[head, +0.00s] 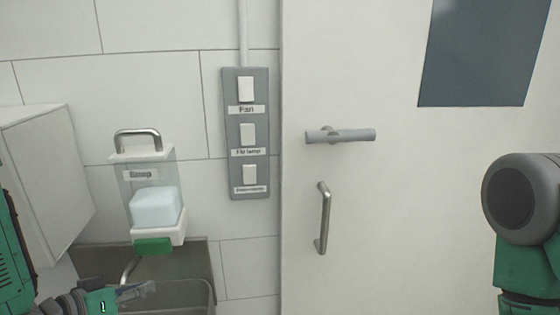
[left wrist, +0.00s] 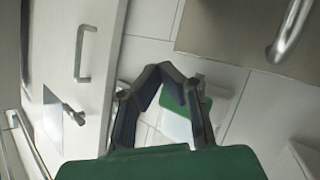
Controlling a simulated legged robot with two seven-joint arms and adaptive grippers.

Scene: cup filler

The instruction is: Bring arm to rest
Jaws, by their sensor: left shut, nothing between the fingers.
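My left gripper (head: 135,292) is low at the left of the head view, in front of the sink (head: 195,285) and below the soap dispenser. In the left wrist view the gripper (left wrist: 163,68) has its fingertips together, with nothing between them. The soap dispenser (head: 155,208), with a pale block and a green lever (head: 153,246), hangs on the wall, apart from the gripper. Its green part shows behind the fingers in the left wrist view (left wrist: 222,108). Part of my right arm (head: 525,200) shows at the right edge of the head view; its gripper is out of view.
A grey panel (head: 262,185) with three switches is on the tiled wall. Beside it is a white door (head: 400,230) with a lever handle (head: 345,136) and a vertical pull (head: 324,220). A white box (head: 50,170) is at the left. The space before the door is clear.

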